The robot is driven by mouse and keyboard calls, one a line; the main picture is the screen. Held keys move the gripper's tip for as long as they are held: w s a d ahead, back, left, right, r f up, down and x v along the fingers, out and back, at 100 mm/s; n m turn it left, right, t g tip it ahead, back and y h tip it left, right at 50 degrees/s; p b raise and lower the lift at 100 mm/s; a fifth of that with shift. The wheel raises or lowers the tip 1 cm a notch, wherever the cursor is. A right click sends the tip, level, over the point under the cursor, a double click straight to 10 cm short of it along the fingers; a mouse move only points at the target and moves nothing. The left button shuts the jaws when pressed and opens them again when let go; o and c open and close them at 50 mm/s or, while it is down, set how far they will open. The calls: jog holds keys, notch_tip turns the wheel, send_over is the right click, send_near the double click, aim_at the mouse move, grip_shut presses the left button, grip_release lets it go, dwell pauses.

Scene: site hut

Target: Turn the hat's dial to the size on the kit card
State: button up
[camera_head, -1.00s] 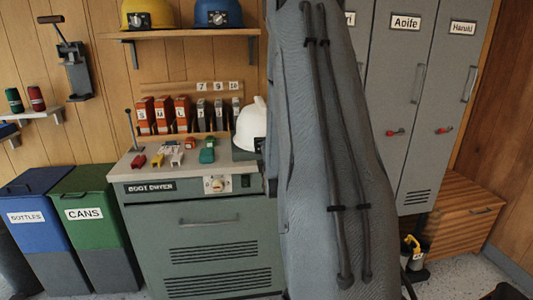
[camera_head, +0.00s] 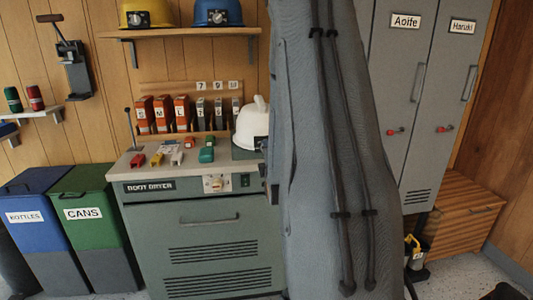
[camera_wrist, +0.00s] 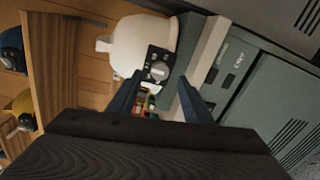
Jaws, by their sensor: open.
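A white hard hat (camera_head: 249,125) sits at the right end of the boot dryer's top, partly hidden behind my arm. In the wrist view the hat (camera_wrist: 142,46) shows closer, with a dark dial unit holding a round grey knob (camera_wrist: 158,71) at its rim. My gripper (camera_wrist: 161,83) is open, its two blue fingers on either side of the dial in the picture. I cannot tell whether they touch it. The head view does not show the gripper. I cannot make out the dial's setting or identify a kit card.
The boot dryer (camera_head: 205,240) carries small coloured items on its top. Several labelled boxes (camera_head: 181,112) stand behind them. A shelf (camera_head: 190,34) holds yellow and blue hats. Grey lockers (camera_head: 437,100) stand at right, and bins (camera_head: 80,190) at left.

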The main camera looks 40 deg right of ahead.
jog(key=shift+v, duration=2)
